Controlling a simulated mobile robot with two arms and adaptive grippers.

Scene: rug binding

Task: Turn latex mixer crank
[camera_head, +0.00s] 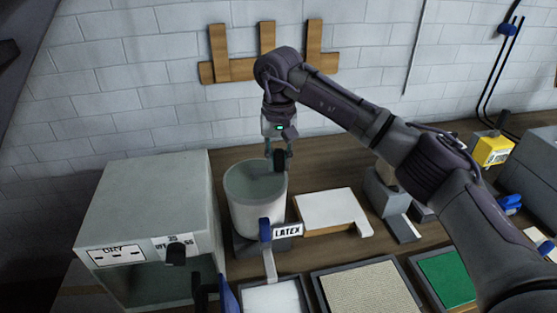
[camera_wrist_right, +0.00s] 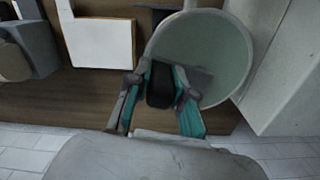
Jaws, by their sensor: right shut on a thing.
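The latex mixer is a pale round bucket (camera_head: 256,212) with a grey-green top, standing on the workbench beside a LATEX label (camera_head: 288,232). My right gripper (camera_head: 278,154) reaches down to the bucket's back right rim. It is shut on the black crank handle (camera_head: 279,162). In the right wrist view the black handle (camera_wrist_right: 160,86) sits between the two teal-sided fingers, in front of the round bucket top (camera_wrist_right: 205,58). My left gripper is not in view.
A grey box marked DRY (camera_head: 150,205) stands close left of the bucket. A white slab (camera_head: 328,209) lies to its right. Framed pieces, one beige (camera_head: 368,290) and one green (camera_head: 447,278), lie in front. A wooden rack (camera_head: 232,70) hangs on the brick wall behind.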

